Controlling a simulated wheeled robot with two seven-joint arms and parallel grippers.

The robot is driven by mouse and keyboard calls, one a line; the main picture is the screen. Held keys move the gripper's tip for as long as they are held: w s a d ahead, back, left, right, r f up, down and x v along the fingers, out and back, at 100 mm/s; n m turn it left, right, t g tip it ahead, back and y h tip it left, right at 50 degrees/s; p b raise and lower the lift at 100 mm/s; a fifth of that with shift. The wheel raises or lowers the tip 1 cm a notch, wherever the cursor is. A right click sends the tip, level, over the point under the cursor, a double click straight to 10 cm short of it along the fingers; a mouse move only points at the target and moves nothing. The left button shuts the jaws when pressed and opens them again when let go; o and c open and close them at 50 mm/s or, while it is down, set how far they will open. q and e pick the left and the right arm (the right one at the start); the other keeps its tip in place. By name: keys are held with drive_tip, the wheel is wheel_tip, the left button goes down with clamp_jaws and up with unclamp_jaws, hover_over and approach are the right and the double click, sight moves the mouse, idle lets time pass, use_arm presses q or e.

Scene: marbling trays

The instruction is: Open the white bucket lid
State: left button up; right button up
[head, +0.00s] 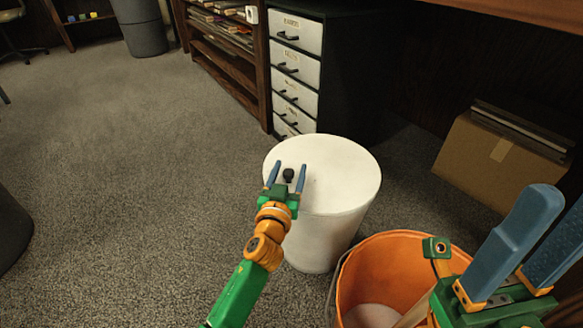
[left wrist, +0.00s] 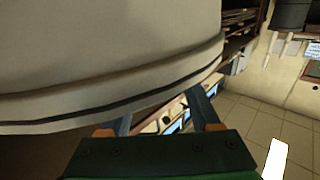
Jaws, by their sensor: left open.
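The white bucket (head: 325,235) stands upright on the carpet in the middle of the head view, with its round white lid (head: 340,165) on top. A small black knob (head: 288,174) shows at the lid's near left. My left gripper (head: 287,167) is open, and in the head view its two blue fingers show on either side of the knob; I cannot tell whether they touch it. In the left wrist view, a pale curved wall with a dark seam (left wrist: 120,98) fills the upper left, close to the fingers; the knob is not seen there. My right gripper (head: 560,203) is open at lower right.
An orange bucket (head: 386,262) with a stick and pale contents stands right of the white bucket, below my right gripper. A drawer cabinet (head: 297,66) stands behind, and a cardboard box (head: 480,160) is at right. The carpet (head: 130,170) at left is clear.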

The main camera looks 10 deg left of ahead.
use_arm(q)
drive_tip(key=shift+w+b, duration=0.3)
drive_tip(key=shift+w, duration=0.9)
clamp_jaws()
idle(0.6)
